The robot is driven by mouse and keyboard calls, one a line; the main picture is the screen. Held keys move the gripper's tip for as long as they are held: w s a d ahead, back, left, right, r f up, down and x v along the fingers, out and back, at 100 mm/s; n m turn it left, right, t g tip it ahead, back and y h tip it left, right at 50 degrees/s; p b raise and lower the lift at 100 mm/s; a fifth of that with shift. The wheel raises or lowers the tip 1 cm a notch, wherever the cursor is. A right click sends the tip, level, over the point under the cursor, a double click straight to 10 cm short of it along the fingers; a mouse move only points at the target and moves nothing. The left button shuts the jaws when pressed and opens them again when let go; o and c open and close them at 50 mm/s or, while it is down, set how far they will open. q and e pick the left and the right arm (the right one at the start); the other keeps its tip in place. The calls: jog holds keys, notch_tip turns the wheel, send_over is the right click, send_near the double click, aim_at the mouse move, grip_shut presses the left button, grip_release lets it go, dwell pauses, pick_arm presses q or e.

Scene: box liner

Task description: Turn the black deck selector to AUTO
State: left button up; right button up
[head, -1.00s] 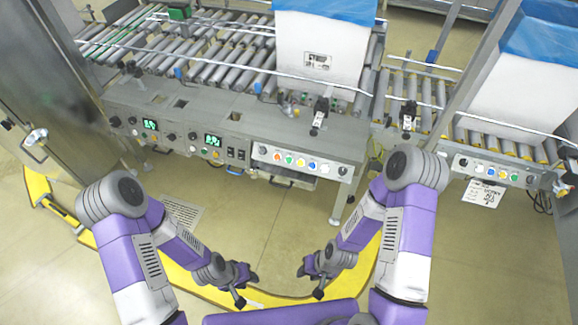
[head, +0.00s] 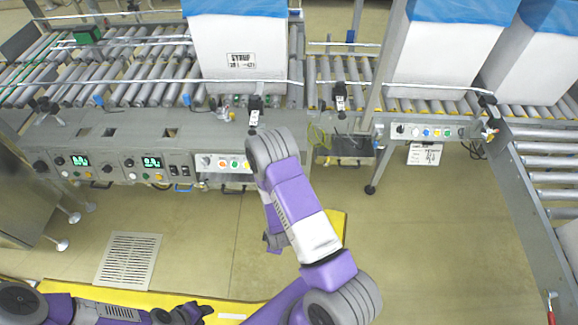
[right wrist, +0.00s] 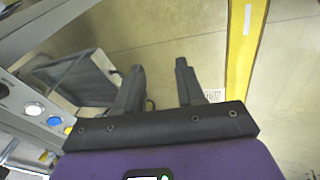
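Several black knobs sit on the conveyor fronts, and their labels are too small to read. One black selector (head: 400,130) is at the left end of the right button panel (head: 416,132). Another dark knob (head: 206,161) is at the left end of the middle white panel, which my right arm partly covers. My right gripper, in the right wrist view (right wrist: 157,85), has its two fingers apart with nothing between them, over the floor beside a panel with buttons. My left gripper (head: 190,313) is low at the bottom edge of the head view, far from the panels; its fingers are unclear.
Roller conveyors carry white boxes with blue liners (head: 240,50) (head: 445,50). The left control panel has green displays (head: 80,160). A metal cabinet (head: 20,200) stands at left. Another roller conveyor (head: 548,177) bounds the right. The floor (head: 430,240) before the right panel is clear.

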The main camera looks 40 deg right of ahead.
jog(key=w+d+r+n+t+h+b, duration=0.1)
jog(key=w+d+r+n+t+h, duration=0.3)
jog(key=w+d+n, duration=0.45)
jog(key=w+d+r+n+t+h+b, duration=0.1)
jog(key=w+d+r+n+t+h, duration=0.35)
jog(key=d+n, duration=0.55)
jog(key=shift+n+g+y, duration=0.45)
jog(key=shift+n+g, duration=0.2)
jog(key=shift+g, duration=0.2)
jog(key=x, duration=0.2)
jog(key=b+x, duration=0.1)
jog(key=x, duration=0.1)
jog(key=w+a+x, duration=0.1)
jog(key=x, duration=0.2)
jog(key=shift+r+b, duration=0.15)
jog(key=shift+b, duration=0.25)
grip_shut()
